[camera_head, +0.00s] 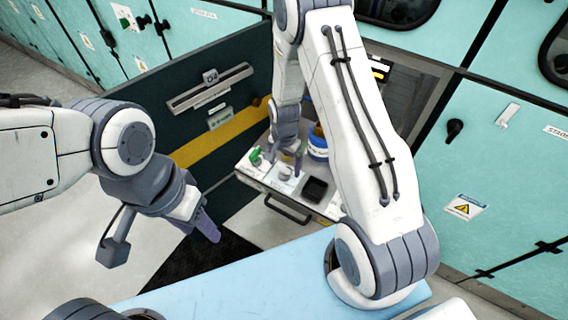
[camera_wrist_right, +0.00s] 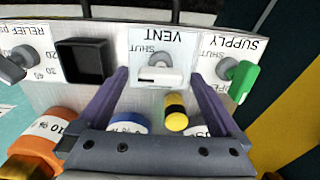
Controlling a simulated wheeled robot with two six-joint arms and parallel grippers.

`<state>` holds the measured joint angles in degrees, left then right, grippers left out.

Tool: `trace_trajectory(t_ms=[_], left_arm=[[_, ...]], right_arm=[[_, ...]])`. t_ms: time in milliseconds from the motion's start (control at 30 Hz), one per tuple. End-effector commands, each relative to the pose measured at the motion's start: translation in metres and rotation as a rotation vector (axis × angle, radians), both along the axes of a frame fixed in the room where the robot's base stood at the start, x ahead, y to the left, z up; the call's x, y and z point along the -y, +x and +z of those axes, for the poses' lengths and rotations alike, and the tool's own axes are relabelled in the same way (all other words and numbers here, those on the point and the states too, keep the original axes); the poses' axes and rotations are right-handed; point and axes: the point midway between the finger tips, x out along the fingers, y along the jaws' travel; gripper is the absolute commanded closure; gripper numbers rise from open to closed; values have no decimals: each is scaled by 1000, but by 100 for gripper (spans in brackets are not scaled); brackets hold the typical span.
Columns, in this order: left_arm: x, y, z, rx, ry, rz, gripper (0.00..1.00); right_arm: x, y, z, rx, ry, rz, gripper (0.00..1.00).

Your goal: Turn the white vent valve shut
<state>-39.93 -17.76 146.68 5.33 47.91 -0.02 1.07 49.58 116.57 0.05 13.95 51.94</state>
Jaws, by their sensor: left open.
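The white vent valve (camera_wrist_right: 158,75) is on the white panel in the right wrist view, under an upside-down VENT label with a SHUT mark beside it. Its handle lies crosswise in the picture. My right gripper (camera_wrist_right: 160,82) is open, with one purple finger on each side of the valve and visible gaps; I cannot tell its exact height above the panel. In the head view the right gripper (camera_head: 286,160) hangs over the panel (camera_head: 250,168), near the valve (camera_head: 285,172). My left gripper (camera_head: 207,228) is open and empty, away to the left of the panel.
A green supply valve (camera_wrist_right: 241,80) and a grey relief knob (camera_wrist_right: 14,66) flank the vent. A black square socket (camera_wrist_right: 86,61) lies between vent and relief. Orange (camera_wrist_right: 36,140), blue-topped (camera_wrist_right: 128,122) and yellow-black (camera_wrist_right: 176,112) items stand close by the gripper.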

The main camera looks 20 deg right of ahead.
Motion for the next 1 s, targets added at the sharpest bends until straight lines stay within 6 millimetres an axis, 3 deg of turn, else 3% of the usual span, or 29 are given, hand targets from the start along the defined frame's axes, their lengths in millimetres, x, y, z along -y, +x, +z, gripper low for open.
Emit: trace_trajectory(t_ms=[233,700,1000], left_arm=[[0,0,-1,0,0,0,50],[0,0,-3,0,0,0,50],[0,0,-3,0,0,0,50]], right_arm=[[0,1,12,4,0,2,0],[0,1,95,4,0,0,0],[0,0,105,0,0,0,0]])
